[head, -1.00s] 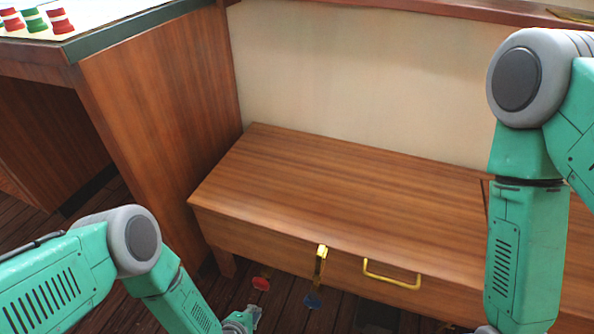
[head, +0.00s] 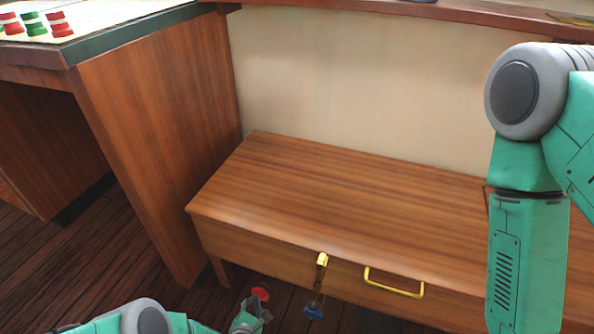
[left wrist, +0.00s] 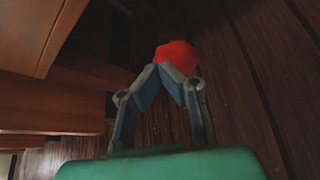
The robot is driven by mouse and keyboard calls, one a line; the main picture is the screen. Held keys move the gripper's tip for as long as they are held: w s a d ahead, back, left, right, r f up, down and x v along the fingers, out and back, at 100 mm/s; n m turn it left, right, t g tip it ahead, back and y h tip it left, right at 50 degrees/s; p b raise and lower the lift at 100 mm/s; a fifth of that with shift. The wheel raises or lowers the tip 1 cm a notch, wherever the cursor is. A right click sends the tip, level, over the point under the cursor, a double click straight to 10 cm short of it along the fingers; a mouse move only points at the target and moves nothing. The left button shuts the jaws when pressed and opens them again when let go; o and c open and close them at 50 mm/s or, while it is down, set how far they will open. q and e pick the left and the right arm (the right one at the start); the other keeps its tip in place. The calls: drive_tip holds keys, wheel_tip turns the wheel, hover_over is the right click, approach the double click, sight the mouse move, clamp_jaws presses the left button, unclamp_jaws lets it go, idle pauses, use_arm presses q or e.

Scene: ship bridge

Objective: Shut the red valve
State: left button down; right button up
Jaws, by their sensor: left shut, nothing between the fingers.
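The red valve (head: 260,293) is a small red disc low in front of the wooden bench, left of a blue one. It also shows in the left wrist view (left wrist: 178,54), just beyond my fingertips. My left gripper (head: 262,308) is right below the red valve in the head view. In the left wrist view its fingers (left wrist: 172,69) meet at the tips and hold nothing. The fingertips overlap the valve's near edge; I cannot tell whether they touch it. My right arm hangs at the right, with its gripper out of view.
A blue valve (head: 313,311) sits just right of the red one, below a brass fitting (head: 321,268). The wooden bench (head: 330,200) has a brass handle (head: 394,284) on its front. A wooden console (head: 155,150) stands at the left. The floor between them is open.

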use_arm(q)
drive_tip(key=shift+w+d, duration=0.25)
drive_tip(key=shift+w, duration=0.4)
drive_tip(key=shift+w+d, duration=0.25)
drive_tip(key=shift+w, duration=0.45)
drive_tip(key=shift+f, duration=0.2)
drive_tip(key=shift+r+p, duration=0.35)
drive_tip(key=s+a+p, duration=0.2)
drive_tip(key=s, duration=0.3)
drive_tip(key=shift+s, duration=0.35)
